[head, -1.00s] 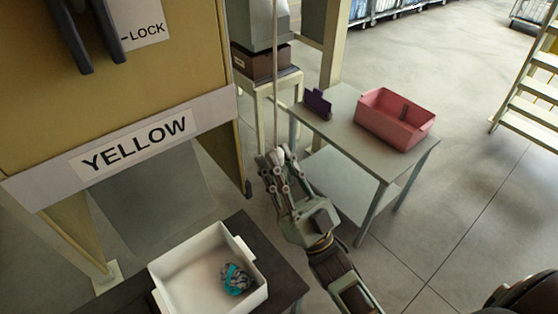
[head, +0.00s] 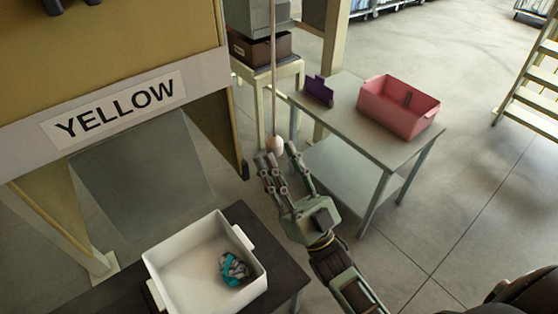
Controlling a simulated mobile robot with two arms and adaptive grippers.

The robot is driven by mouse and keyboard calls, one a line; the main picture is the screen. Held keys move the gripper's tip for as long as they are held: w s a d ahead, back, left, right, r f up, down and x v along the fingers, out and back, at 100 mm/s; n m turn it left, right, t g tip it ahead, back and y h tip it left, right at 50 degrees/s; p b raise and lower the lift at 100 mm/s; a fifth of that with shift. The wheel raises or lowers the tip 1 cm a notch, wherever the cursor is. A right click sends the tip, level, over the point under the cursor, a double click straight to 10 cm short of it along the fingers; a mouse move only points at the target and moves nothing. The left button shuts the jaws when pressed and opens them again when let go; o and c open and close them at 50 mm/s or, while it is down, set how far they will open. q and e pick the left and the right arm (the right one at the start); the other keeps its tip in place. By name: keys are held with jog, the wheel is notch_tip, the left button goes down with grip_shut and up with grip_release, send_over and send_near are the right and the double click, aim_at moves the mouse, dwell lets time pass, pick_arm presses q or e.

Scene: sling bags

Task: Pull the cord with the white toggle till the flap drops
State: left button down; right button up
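A thin cord (head: 272,70) hangs straight down from above the top of the view. A pale, whitish egg-shaped toggle (head: 275,146) is at its lower end. My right gripper (head: 278,155) reaches up from below. Its fingers are spread, with the toggle between and just above the fingertips; I cannot tell whether a finger touches it. Under the yellow housing with the YELLOW sign (head: 122,104) is a grey, see-through sloping panel (head: 140,185); whether this is the flap I cannot tell. My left gripper is not in view.
A white tray (head: 165,262) on a dark table holds a teal and grey bundle (head: 234,268). At right, a grey table (head: 350,130) carries a pink bin (head: 385,119) and a purple holder (head: 319,91). A yellow post (head: 240,170) stands left of the cord. Open floor lies to the right.

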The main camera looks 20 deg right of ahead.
jog(key=shift+a, duration=0.1)
jog(key=v, duration=1.2)
dwell(0.4)
jog(key=w+f+m+g+h, duration=0.1)
jog(key=w+f+g+h, duration=0.2)
jog(key=f, duration=1)
jog(key=w+f+m+g+h, duration=0.15)
jog(key=f+g, duration=0.35)
jog(key=f, duration=0.7)
jog(key=s+d+f+g+h, duration=0.1)
jog(key=s+f+g, duration=0.25)
jog(key=f, duration=0.55)
jog(key=s+d+f+g+h, duration=0.15)
jog(key=s+f, duration=0.25)
jog(key=f, duration=0.5)
jog(key=s+d+f+g, duration=0.1)
jog(key=s+f+g, duration=0.2)
jog(key=s+f, duration=0.2)
jog(key=s+d+f+g+h, duration=0.1)
jog(key=s+f+g, duration=0.3)
jog(key=s, duration=0.8)
jog(key=s+d+f+g+h, duration=0.1)
jog(key=s+d+f+g, duration=0.1)
jog(key=s+f+g, duration=0.2)
jog(key=s+f+n, duration=0.1)
jog(key=s+f, duration=0.2)
jog(key=s, duration=0.2)
jog(key=shift+s+d+f, duration=0.15)
jog(key=shift+s+f, duration=0.1)
jog(key=shift+f, duration=0.15)
